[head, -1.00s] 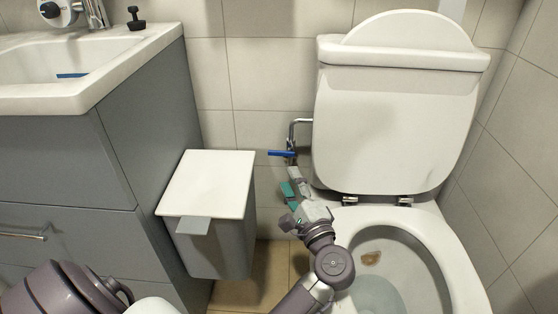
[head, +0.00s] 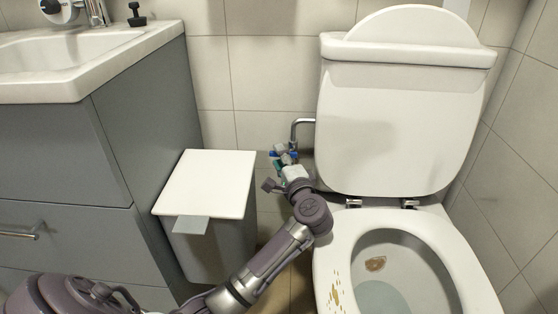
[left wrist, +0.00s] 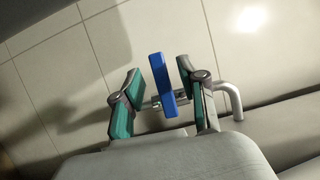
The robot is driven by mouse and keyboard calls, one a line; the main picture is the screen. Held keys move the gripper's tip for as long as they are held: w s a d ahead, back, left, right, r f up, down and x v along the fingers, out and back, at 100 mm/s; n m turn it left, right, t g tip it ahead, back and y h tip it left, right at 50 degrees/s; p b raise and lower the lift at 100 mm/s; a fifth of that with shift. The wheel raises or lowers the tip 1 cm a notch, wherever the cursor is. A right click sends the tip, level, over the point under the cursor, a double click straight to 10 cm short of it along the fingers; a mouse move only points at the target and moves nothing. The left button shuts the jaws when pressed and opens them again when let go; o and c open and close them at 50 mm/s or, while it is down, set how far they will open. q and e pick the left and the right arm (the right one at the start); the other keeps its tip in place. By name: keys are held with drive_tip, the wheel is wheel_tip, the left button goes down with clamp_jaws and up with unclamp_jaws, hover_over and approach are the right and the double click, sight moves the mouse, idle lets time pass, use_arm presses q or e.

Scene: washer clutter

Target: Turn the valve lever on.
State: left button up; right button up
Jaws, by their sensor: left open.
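The blue valve lever (left wrist: 163,80) shows in the left wrist view between the two green-padded fingers of my left gripper (left wrist: 160,82), with a gap on each side. Its metal valve body (left wrist: 170,103) and pipe (left wrist: 232,100) show behind and to the right. In the head view my left gripper (head: 284,158) is at the valve beside the toilet, open around the lever, and it hides most of the valve. A small bit of blue shows there. My right gripper is not in view.
The toilet (head: 395,120) with its raised lid stands right of the valve. A grey bin with a white lid (head: 207,182) stands to the left, near the grey vanity cabinet (head: 60,180). The tiled wall (head: 260,80) is close behind the valve.

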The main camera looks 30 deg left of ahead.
use_arm(q)
drive_tip(key=shift+w+a, duration=0.3)
drive_tip(key=shift+a, duration=0.05)
drive_tip(key=shift+c, duration=0.2)
clamp_jaws()
